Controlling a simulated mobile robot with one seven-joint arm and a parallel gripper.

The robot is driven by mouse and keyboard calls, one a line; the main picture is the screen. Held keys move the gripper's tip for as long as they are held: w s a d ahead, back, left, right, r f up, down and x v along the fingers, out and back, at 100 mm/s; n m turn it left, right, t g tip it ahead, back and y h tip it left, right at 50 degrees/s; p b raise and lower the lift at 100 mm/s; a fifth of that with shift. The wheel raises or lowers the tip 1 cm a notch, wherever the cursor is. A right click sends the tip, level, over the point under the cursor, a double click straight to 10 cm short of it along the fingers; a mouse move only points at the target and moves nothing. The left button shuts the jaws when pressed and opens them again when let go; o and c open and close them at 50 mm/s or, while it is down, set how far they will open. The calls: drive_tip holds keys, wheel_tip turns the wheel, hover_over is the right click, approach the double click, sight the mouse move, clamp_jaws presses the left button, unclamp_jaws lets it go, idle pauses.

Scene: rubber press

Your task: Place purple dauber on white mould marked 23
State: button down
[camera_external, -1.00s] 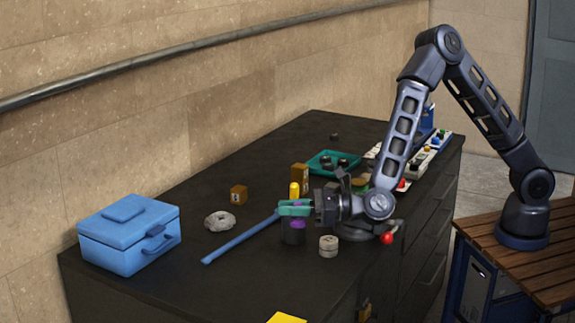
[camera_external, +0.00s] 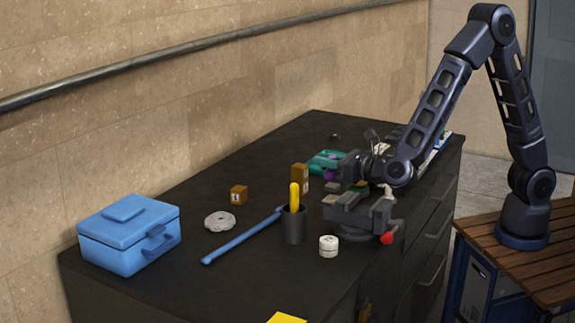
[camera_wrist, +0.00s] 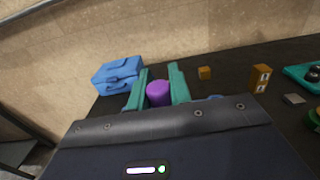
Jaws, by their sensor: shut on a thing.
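The purple dauber (camera_wrist: 158,94) is held between the teal fingers of my gripper (camera_wrist: 158,84), as the wrist view shows. In the outside view the dauber (camera_external: 332,173) shows as a small purple patch at the far part of the bench, beside the teal tray. My gripper (camera_external: 330,165) is shut on it and appears held above the bench. A white round mould (camera_external: 328,246) lies near the bench's front edge, apart from the gripper. I cannot read a number on it.
A dark cup (camera_external: 293,225) with a yellow handle stands beside a blue bar (camera_external: 240,238). A vise (camera_external: 360,212) with a red knob is near the mould.

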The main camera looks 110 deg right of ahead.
wheel_tip(320, 180, down, 18)
drive_tip(key=shift+f, duration=0.2)
idle(0.5)
drive_tip(key=shift+f, duration=0.1)
drive_tip(key=c, duration=1.3)
unclamp_jaws()
